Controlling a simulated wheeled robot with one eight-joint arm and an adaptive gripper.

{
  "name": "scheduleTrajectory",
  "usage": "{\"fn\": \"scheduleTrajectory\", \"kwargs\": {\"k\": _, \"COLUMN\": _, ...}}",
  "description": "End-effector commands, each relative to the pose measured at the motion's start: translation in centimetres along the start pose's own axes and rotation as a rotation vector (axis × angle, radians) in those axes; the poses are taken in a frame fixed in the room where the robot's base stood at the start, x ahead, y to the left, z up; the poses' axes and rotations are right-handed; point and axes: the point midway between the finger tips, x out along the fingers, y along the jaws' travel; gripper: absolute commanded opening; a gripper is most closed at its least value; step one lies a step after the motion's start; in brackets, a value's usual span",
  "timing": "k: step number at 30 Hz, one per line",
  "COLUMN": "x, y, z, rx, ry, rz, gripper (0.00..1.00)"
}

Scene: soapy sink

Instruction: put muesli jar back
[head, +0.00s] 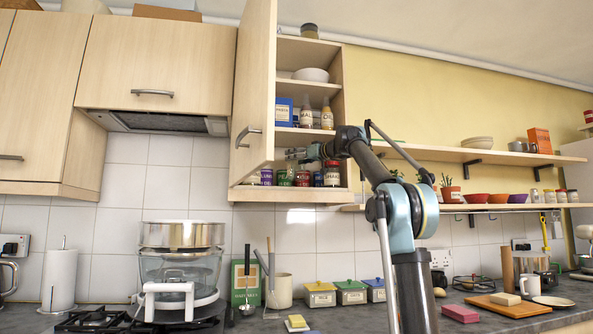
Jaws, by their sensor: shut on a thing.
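My gripper (296,154) is inside the open wall cupboard (344,95), just above the jars on its bottom shelf. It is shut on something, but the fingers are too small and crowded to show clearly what. A larger jar (331,175) with a pale label stands at the right end of that shelf, below my wrist. Its label is not readable, so I cannot tell whether it is the muesli jar. Smaller jars stand to its left, among them a red one (302,179), a green one (285,179) and a purple one (266,178).
The cupboard door (254,90) hangs open on the left, close to my gripper. Upper shelves hold a white bowl (311,75), a blue box (284,112) and bottles (306,113). A wall shelf (400,151) with bowls extends right. A glass steamer (180,270) stands below left.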

Motion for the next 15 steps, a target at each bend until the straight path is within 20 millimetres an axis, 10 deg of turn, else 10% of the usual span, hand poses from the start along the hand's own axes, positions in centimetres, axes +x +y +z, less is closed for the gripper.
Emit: {"fn": "scheduleTrajectory", "kwargs": {"k": 15, "x": 0.3, "y": 0.3, "z": 3.4, "rx": 0.0, "ry": 0.0, "rz": 0.001, "gripper": 0.12}}
